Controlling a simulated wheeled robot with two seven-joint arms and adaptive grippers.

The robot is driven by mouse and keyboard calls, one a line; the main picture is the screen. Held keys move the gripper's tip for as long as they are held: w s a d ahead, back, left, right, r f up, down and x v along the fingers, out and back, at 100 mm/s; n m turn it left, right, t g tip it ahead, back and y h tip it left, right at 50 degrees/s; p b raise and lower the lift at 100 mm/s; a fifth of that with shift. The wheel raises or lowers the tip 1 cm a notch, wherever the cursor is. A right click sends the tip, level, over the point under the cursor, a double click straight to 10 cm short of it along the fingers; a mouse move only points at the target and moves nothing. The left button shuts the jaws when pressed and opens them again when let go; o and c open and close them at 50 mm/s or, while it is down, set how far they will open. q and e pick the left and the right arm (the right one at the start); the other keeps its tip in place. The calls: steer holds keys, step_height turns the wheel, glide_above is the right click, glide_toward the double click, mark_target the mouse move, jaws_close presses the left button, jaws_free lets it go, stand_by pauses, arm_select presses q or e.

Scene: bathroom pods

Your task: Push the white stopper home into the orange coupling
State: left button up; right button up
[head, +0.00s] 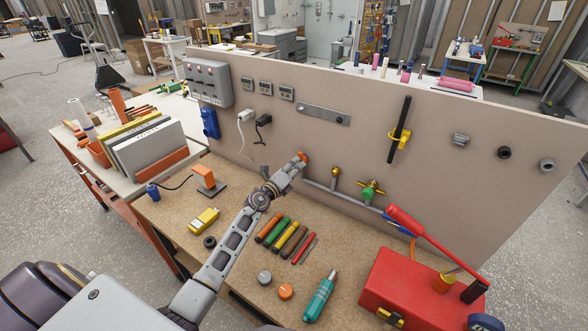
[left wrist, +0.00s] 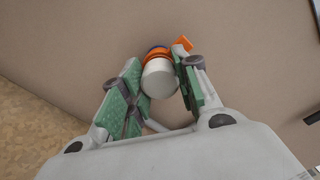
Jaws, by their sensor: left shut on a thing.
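My left gripper (head: 296,166) reaches from the lower left to the upright beige panel. In the left wrist view its green-padded fingers (left wrist: 152,92) are shut on the white stopper (left wrist: 160,80), a short white cylinder with its round end toward the camera. The orange coupling (head: 304,156) is on the panel just beyond the fingertips. The two look lined up; how deep the stopper sits is hidden. My right gripper is out of view.
A grey pipe (head: 350,197) with a green-bodied valve (head: 368,193) runs along the panel to the right of the gripper. Below lie several coloured tubes (head: 282,235) on the bench. A red toolbox (head: 400,285) stands at the right. A lamp-like orange block (head: 204,177) stands left.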

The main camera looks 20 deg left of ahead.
arm_select(q)
steer(key=o, duration=1)
steer(key=shift+s, duration=0.1)
steer(key=shift+s+a, duration=0.3)
steer(key=shift+s, duration=1.65)
steer(key=shift+s+a, duration=0.25)
steer(key=shift+s, duration=1.7)
steer(key=shift+s+a, duration=0.3)
steer(key=shift+s, duration=1.65)
steer(key=shift+s, duration=0.1)
